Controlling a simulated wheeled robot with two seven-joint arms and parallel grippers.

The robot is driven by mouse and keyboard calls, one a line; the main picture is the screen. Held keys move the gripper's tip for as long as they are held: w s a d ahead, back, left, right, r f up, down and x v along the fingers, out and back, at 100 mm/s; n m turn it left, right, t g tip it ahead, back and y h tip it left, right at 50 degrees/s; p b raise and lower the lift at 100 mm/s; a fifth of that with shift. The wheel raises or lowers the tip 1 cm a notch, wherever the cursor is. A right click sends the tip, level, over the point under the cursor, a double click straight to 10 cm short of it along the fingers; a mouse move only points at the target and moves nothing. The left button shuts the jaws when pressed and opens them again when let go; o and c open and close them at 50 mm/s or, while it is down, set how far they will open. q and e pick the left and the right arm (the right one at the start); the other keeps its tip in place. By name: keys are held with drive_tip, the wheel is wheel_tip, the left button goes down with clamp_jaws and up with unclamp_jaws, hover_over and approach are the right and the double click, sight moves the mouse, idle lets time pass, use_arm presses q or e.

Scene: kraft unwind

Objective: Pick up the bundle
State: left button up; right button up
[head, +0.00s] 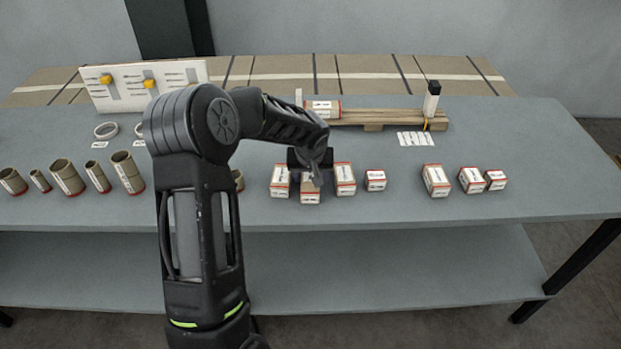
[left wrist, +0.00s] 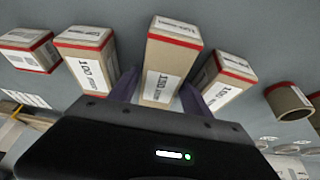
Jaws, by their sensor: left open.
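Several kraft bundles with white labels and red edges stand in a row on the table. My left gripper (head: 312,172) is open over one bundle (head: 310,193) in the left group. In the left wrist view, the same bundle (left wrist: 172,55) stands between the two fingers of the gripper (left wrist: 160,92), which reach down beside it. Whether they touch it I cannot tell. Another bundle (head: 281,180) stands close on its left and one more (head: 345,178) on its right. My right gripper is not in view.
More bundles (head: 436,180) stand to the right. Cardboard tubes (head: 66,177) stand at the left. A wooden rack (head: 385,118) holding a bundle (head: 322,110) and a white board (head: 128,90) with yellow knobs are at the back. The table's right end is clear.

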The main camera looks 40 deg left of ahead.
use_arm(q)
drive_tip(key=shift+c, duration=0.6)
clamp_jaws()
idle(0.3)
